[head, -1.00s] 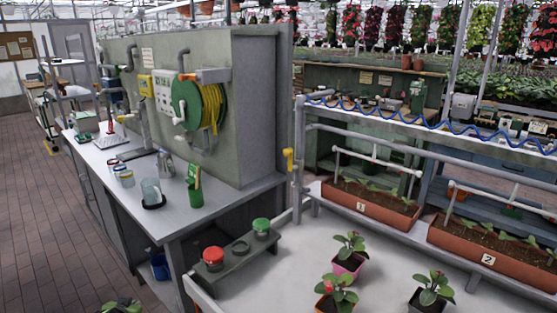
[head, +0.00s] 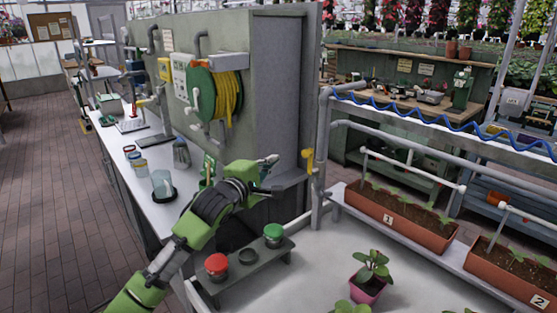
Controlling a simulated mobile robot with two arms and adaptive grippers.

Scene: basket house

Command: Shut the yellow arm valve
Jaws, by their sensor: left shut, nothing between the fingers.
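The yellow arm valve (head: 308,158) sits on the grey upright pipe near the right end of the tall panel. Its yellow handle appears to hang downward beside the pipe. My left arm, green and black, reaches in from the lower left over the bench. My left gripper (head: 272,162) is shut and empty, left of the valve with a visible gap between them. Its depth relative to the valve is hard to judge. My right gripper is out of view.
A stand with a red button (head: 216,265) and a green button (head: 273,232) is below the arm. A glass beaker (head: 163,183) is on the bench. A pink pot (head: 368,288) stands on the white table. Planter 1 (head: 400,225) is at right.

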